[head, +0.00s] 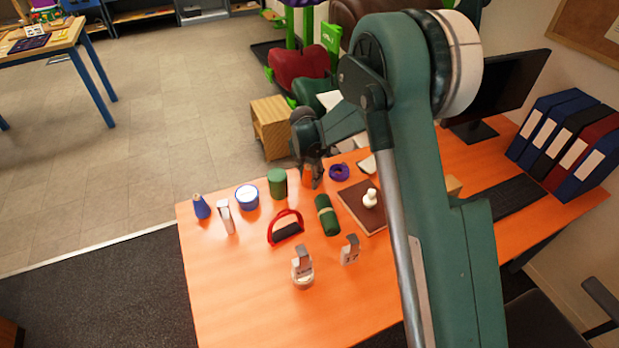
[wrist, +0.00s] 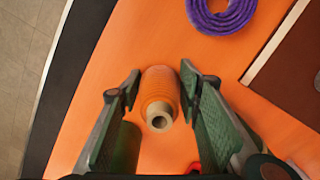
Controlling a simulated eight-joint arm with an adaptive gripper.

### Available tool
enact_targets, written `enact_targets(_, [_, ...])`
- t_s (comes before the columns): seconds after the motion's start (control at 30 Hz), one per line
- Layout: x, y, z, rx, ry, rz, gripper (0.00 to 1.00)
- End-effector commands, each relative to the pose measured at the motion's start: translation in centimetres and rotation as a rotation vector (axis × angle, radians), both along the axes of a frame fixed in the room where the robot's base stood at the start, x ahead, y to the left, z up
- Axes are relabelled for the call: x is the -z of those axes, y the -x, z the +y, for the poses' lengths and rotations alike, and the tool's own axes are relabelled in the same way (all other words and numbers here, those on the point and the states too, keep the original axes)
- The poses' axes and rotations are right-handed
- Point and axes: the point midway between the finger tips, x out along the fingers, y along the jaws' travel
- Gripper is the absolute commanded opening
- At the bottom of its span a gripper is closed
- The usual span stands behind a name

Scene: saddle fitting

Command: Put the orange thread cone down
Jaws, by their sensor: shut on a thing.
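The orange thread cone (wrist: 159,88) stands between the fingers of my gripper (wrist: 160,84) in the wrist view, its pale core end towards the camera. My gripper is shut on it, one finger on each side. In the head view my gripper (head: 313,180) is near the far edge of the orange table (head: 245,300), with a bit of the cone (head: 307,174) showing beside the fingers. I cannot tell whether the cone's base touches the table.
A green cylinder (head: 277,184) stands close left of my gripper, and a purple coil (head: 340,172) lies close right. A brown board (head: 352,202) bears a white piece (head: 370,198). The front left table is clear.

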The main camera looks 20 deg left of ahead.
Motion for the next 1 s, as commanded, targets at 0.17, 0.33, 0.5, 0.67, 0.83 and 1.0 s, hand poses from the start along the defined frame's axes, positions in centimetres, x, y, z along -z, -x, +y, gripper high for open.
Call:
enact_targets(0.17, [0.2,0.0,0.0,0.000,0.000,0.000,0.45])
enact_targets(0.33, [0.2,0.0,0.0,0.000,0.000,0.000,0.49])
enact_targets(0.5, [0.2,0.0,0.0,0.000,0.000,0.000,0.49])
enact_targets(0.67, [-0.1,0.0,0.0,0.000,0.000,0.000,0.49])
enact_targets(0.83, [-1.1,0.1,0.0,0.000,0.000,0.000,0.49])
enact_targets(1.0, [-3.2,0.4,0.1,0.000,0.000,0.000,0.49])
